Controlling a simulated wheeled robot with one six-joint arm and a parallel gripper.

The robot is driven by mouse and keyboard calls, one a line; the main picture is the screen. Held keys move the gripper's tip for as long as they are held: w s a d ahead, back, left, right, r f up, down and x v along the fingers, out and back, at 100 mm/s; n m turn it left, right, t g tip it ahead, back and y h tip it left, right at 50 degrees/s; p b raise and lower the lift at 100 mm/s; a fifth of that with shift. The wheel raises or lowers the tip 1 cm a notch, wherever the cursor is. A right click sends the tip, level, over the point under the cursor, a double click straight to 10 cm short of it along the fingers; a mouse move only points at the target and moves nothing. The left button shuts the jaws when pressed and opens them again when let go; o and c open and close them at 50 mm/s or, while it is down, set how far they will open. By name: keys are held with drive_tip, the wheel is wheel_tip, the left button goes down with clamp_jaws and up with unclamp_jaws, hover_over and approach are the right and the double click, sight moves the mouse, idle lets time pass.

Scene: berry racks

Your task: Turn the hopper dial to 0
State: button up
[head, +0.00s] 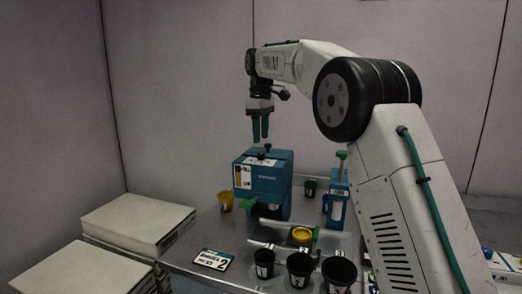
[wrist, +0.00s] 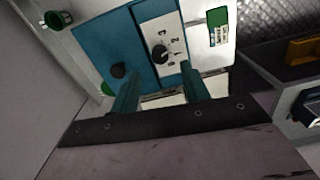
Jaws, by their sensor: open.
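The numerals 3 and 2 can be made out on the plate; the knob's exact setting is too small to tell. My gripper (head: 260,138) is open and empty, pointing down just above the hopper. In the wrist view its two fingers (wrist: 158,82) are apart, near the dial; contact cannot be told.
Several black pots (head: 300,270) and a number card (head: 213,259) are at the front. White stacks (head: 137,219) stand left.

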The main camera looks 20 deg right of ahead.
sight(261, 153)
wheel_tip(261, 153, down, 6)
drive_tip(key=shift+r, duration=0.15)
drive_tip(key=c, duration=1)
